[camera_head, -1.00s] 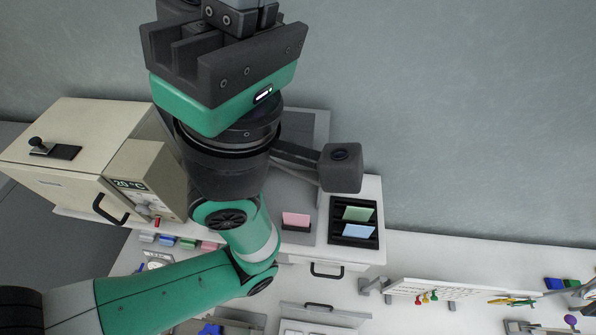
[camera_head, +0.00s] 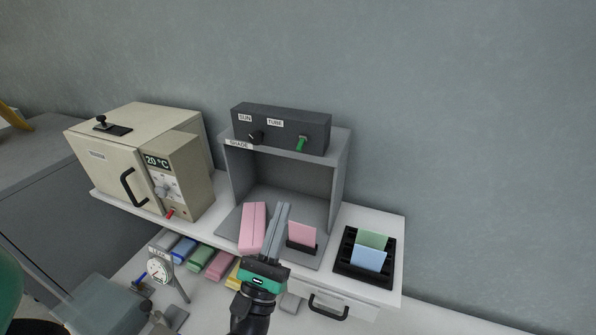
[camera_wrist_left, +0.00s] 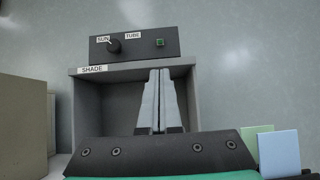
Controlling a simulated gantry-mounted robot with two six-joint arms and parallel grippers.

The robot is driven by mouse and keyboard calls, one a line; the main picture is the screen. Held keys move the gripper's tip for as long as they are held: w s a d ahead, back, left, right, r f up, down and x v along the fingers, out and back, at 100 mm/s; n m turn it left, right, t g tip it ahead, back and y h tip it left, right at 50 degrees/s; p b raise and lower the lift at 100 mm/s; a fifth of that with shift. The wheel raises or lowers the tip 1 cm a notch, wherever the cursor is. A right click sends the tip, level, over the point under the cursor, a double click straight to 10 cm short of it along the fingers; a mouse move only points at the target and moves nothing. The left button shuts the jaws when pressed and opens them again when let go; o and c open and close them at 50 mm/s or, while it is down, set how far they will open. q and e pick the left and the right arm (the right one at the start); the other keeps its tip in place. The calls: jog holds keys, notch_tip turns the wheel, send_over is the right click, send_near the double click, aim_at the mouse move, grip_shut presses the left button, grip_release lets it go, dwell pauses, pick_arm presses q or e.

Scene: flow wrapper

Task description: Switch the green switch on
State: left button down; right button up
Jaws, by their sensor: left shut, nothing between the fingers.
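The green switch (camera_head: 302,144) sits on the front of the dark control box (camera_head: 318,124), under the TUBE label. It also shows in the left wrist view as a small green square (camera_wrist_left: 160,42), end-on; I cannot tell its set position. A black knob (camera_head: 256,137) is at its left, by the SUN label. My left gripper (camera_head: 283,206) is shut and empty, with its long grey fingers in front of the grey booth, below the switch and apart from it. In the left wrist view its fingertips (camera_wrist_left: 160,72) point up towards the box. My right gripper is not in view.
The grey booth (camera_head: 342,170) carries the box. A pink block (camera_head: 252,228) and a pink card (camera_head: 302,235) stand close to my fingers. A beige oven (camera_head: 110,155) is at the left, a black card rack (camera_head: 385,272) at the right. The wall above is clear.

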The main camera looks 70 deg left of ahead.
aim_at(301, 145)
pick_arm(q)
jog(key=p+x, duration=0.4)
jog(key=x, duration=0.6)
jog(key=shift+p, duration=0.4)
jog(key=shift+w+d+r, duration=0.1)
